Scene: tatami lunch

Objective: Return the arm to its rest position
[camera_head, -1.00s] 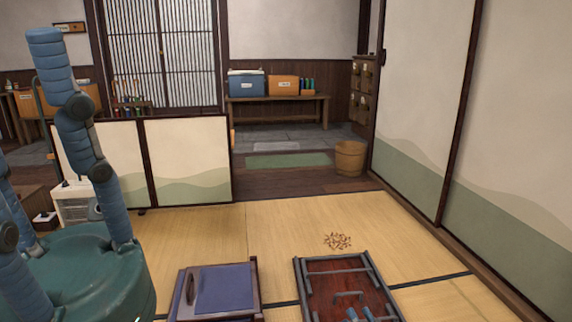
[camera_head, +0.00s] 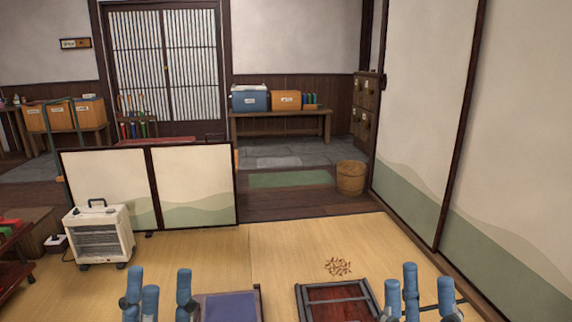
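My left gripper (camera_head: 162,288) is at the bottom edge, left of centre, with its blue fingers pointing up and spread apart. It is open, with nothing seen between the fingers. My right gripper (camera_head: 424,290) is at the bottom edge, right of centre, also with its blue fingers up, apart and empty. The two grippers stand well apart. The rest of both arms is below the picture.
A dark red low table or tray (camera_head: 328,293) and a blue-topped piece (camera_head: 228,306) lie between the grippers. Brown bits (camera_head: 338,266) are scattered on the tatami (camera_head: 285,240). A white heater (camera_head: 100,236) stands left; sliding panels (camera_head: 420,120) are right.

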